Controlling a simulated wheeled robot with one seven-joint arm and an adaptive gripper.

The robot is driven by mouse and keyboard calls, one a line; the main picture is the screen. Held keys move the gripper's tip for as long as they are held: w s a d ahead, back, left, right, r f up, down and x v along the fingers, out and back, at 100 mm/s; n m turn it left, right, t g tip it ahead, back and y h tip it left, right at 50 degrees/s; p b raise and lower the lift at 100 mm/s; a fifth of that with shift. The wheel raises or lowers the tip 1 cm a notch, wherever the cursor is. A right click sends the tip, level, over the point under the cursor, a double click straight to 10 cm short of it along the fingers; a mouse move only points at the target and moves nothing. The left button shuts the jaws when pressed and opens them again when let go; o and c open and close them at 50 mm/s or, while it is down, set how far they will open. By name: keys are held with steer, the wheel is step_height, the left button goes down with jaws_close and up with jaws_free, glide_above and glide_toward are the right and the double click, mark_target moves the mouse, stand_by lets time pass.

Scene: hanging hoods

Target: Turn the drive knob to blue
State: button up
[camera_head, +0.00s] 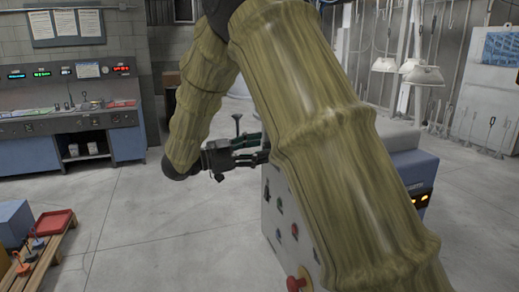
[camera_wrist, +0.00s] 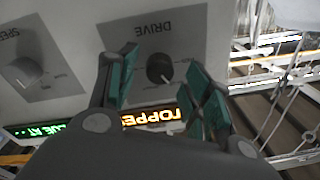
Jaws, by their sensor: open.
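The drive knob (camera_wrist: 160,69) is a small dark round knob on a grey plate lettered DRIVE, which appears upside down in the wrist view. My gripper (camera_wrist: 163,84) is open, with its green-padded fingers on either side of the knob in the picture. I cannot tell whether either finger touches it. Thin marks surround the knob, but no blue mark can be made out. In the head view my gripper (camera_head: 266,148) is at the upper left edge of a pale control box (camera_head: 281,238); the drive knob cannot be made out there.
A speed knob (camera_wrist: 24,72) sits left of the drive plate. An orange display (camera_wrist: 150,116) and a green display (camera_wrist: 35,130) are below. A red mushroom button (camera_head: 296,283) is low on the box. Lamp hoods (camera_head: 424,75) hang behind.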

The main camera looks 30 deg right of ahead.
steer(key=v, duration=1.1)
steer(key=shift+f, duration=0.1)
